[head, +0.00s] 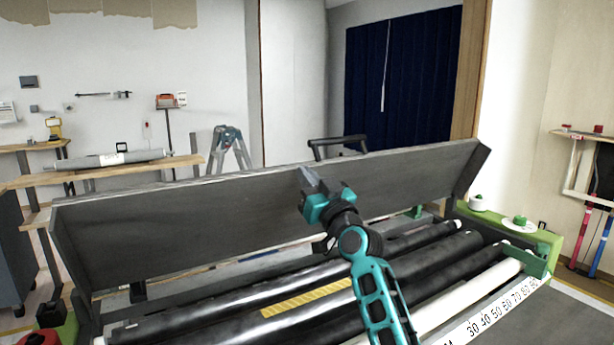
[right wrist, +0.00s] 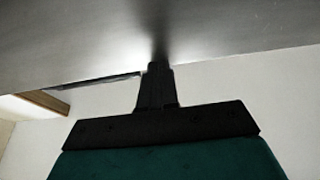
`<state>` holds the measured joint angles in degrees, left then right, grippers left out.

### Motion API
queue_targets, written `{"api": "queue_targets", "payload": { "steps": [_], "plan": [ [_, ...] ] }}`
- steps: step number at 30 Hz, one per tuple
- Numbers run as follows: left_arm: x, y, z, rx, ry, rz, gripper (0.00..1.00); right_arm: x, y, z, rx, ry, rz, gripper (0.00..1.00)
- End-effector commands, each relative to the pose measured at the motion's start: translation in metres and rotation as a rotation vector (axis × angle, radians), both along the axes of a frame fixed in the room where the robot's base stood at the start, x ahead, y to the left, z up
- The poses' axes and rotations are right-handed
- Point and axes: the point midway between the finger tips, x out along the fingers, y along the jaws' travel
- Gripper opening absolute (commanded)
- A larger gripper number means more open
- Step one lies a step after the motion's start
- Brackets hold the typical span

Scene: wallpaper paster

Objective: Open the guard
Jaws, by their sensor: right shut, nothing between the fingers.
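The guard (head: 190,222) is a long dark grey panel with angled end plates. It stands raised and tilted above the rollers of the paster, so the rollers are exposed. My right gripper (head: 305,178) is in front of the guard's middle, near its upper part, with its fingers shut and empty. In the right wrist view the shut fingers (right wrist: 158,75) point at a grey surface that looks like the guard (right wrist: 90,35). They are at or very near its edge; I cannot tell whether they touch. My left gripper is not in view.
Below the guard lie black rollers (head: 418,262) and a white roller (head: 470,290), with a number scale (head: 500,312) in front. A green side frame (head: 535,243) holds a tape roll at the right. A workbench (head: 110,172) and stepladder (head: 230,148) stand behind.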

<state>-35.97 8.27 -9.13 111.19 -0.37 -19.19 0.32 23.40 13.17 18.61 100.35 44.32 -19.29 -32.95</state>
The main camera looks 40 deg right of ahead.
Motion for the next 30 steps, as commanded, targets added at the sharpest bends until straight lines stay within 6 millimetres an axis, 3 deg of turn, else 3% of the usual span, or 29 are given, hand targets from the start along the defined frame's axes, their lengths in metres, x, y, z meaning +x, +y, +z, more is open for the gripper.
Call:
{"api": "queue_targets", "payload": {
  "steps": [12, 22, 30],
  "plan": [
    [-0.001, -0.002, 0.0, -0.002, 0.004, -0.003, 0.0, 0.003, 0.0, 0.002, 0.0, 0.0, 0.0, 0.0],
    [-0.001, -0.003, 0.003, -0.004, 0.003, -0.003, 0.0, 0.04, -0.005, 0.021, -0.001, -0.005, 0.0, 0.0],
    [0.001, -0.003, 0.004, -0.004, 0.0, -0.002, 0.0, 0.046, -0.005, 0.023, 0.0, -0.006, -0.001, 0.0]
  ]
}}
